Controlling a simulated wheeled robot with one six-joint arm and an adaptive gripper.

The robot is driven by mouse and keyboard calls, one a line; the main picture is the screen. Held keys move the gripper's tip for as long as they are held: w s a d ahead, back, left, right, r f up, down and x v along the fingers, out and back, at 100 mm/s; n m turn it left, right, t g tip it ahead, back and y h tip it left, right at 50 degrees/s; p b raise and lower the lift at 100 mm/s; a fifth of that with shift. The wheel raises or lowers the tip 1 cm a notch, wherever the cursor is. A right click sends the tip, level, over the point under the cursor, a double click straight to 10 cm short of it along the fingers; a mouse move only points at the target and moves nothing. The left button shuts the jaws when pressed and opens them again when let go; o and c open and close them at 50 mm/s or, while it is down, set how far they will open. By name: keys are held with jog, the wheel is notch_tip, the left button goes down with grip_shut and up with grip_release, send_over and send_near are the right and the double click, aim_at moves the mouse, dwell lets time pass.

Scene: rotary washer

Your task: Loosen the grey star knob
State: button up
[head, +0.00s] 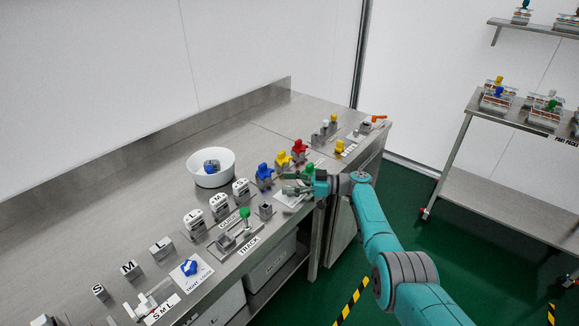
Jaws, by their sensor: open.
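My gripper (288,189) is at the end of my teal arm, low over the front part of the steel bench (130,208). Its grey fingers point left, above or beside a pale plate. I cannot pick out a grey star knob; grey parts near the fingers blend with them, and the gripper hides part of that spot. A blue star knob (190,267) sits on a white card with small lettering, near the bench's front edge at lower left.
Blue (264,175), yellow (283,160) and red (299,149) pieces stand just behind my gripper. A green-topped lever (245,215) stands to its left. A white bowl (211,169) sits farther back. The bench behind the bowl is clear.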

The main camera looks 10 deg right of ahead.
notch_tip(320, 180, up, 8)
jog(key=shift+f, duration=0.15)
dwell(0.3)
jog(key=shift+a, duration=0.1)
